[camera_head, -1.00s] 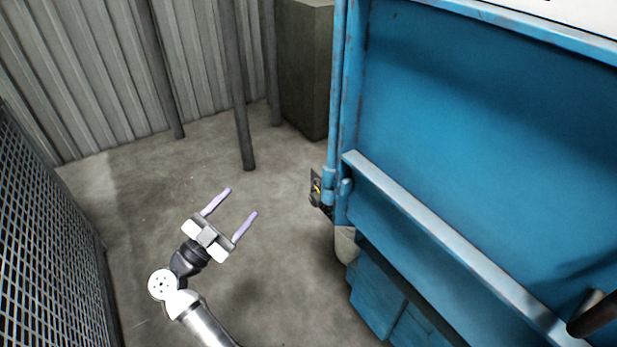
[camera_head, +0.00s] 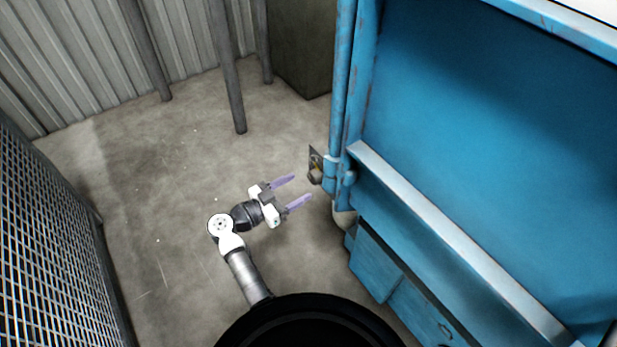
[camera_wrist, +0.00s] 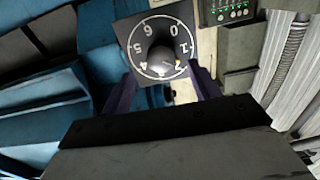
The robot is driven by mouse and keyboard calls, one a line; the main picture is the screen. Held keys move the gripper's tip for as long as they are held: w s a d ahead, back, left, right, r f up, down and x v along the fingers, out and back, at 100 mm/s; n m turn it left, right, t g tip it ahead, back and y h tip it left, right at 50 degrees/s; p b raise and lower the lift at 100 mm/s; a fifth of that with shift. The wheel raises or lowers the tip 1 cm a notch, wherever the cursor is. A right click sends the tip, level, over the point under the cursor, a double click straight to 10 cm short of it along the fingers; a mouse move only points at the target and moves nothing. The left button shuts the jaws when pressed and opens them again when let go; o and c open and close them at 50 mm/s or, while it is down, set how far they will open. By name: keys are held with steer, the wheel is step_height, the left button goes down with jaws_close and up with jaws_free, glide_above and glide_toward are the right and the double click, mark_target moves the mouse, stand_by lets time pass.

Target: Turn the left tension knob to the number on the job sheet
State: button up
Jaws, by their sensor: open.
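A dark round tension knob (camera_wrist: 161,60) sits on a black square dial plate (camera_wrist: 147,27) with white numbers around it, including 0, 1, 2, 4, 5 and 6. Its exact setting is hard to read; a small yellowish spot shows near the 2. In the head view the knob (camera_head: 315,176) is small, at the left edge of the blue machine. My gripper (camera_head: 302,187) is open with purple fingers pointing at the knob, a short gap away. In the wrist view the fingers (camera_wrist: 160,72) stand either side of the knob. No job sheet shows.
The blue machine (camera_head: 480,130) fills the right side. A mesh panel (camera_head: 55,240) stands at the left, and a grey post (camera_head: 228,80) and dark cabinet (camera_head: 303,50) at the back. A panel with green lights (camera_wrist: 228,12) is beside the dial. Open floor (camera_head: 150,180) lies left.

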mark_target(311, 179)
steer(key=x, duration=0.5)
steer(key=shift+w, duration=0.1)
steer(key=c, duration=1)
steer(key=shift+o, duration=0.2)
